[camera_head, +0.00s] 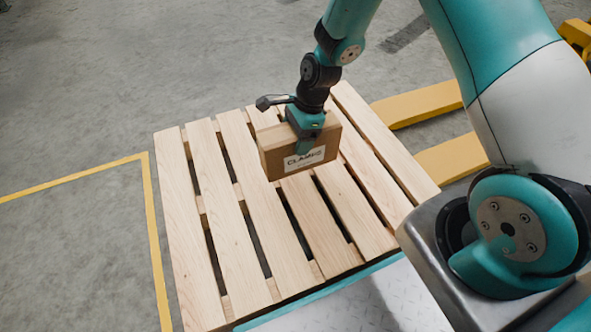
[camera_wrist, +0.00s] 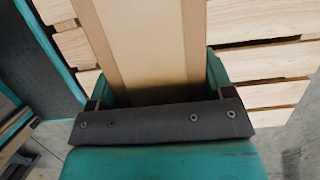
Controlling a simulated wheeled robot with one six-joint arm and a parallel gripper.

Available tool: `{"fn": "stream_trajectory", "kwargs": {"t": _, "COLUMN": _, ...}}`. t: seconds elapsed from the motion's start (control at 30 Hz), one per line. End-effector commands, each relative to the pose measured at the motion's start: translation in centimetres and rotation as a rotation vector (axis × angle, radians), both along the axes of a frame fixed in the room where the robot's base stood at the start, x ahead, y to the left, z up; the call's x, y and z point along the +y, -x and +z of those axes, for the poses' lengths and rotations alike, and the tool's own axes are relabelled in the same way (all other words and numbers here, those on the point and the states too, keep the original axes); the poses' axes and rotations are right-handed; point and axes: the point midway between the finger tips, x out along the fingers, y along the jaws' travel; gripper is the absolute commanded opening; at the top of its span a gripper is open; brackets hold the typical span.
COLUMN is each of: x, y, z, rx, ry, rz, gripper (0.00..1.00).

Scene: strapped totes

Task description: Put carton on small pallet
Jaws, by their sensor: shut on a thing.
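A brown cardboard carton (camera_head: 281,160) with a white label lettered in black is upright over the far middle of the wooden slatted pallet (camera_head: 230,258). My gripper (camera_head: 304,138) is above the carton, with its jaws shut on the carton's two sides. In the wrist view the carton (camera_wrist: 155,45) fills the space between the teal fingers (camera_wrist: 155,85), and pale pallet slats (camera_wrist: 262,62) show beyond it on the right. I cannot tell whether the carton's underside touches the slats or hangs just above them.
Yellow forks (camera_head: 418,104) of a pallet truck lie to the right of the pallet. A yellow floor line (camera_head: 152,225) runs along the left. My own base is at the near right. The pallet's near and left slats are bare, and the concrete floor on the left is clear.

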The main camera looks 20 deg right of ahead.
Motion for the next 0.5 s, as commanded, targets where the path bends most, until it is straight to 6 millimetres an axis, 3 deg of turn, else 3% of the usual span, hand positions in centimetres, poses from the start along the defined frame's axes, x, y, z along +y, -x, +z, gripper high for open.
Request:
{"fn": "stream_trajectory", "kwargs": {"t": 0.03, "x": 0.0, "y": 0.0, "z": -2.0, "rx": 0.0, "ry": -0.001, "rz": 0.0, "gripper": 0.18}}
{"fn": "stream_trajectory", "kwargs": {"t": 0.2, "x": 0.0, "y": -0.1, "z": -5.2, "rx": -0.001, "ry": -0.001, "rz": 0.001, "gripper": 0.18}}
{"fn": "stream_trajectory", "kwargs": {"t": 0.5, "x": 0.0, "y": -0.1, "z": -7.0, "rx": -0.003, "ry": -0.001, "rz": 0.001, "gripper": 0.18}}
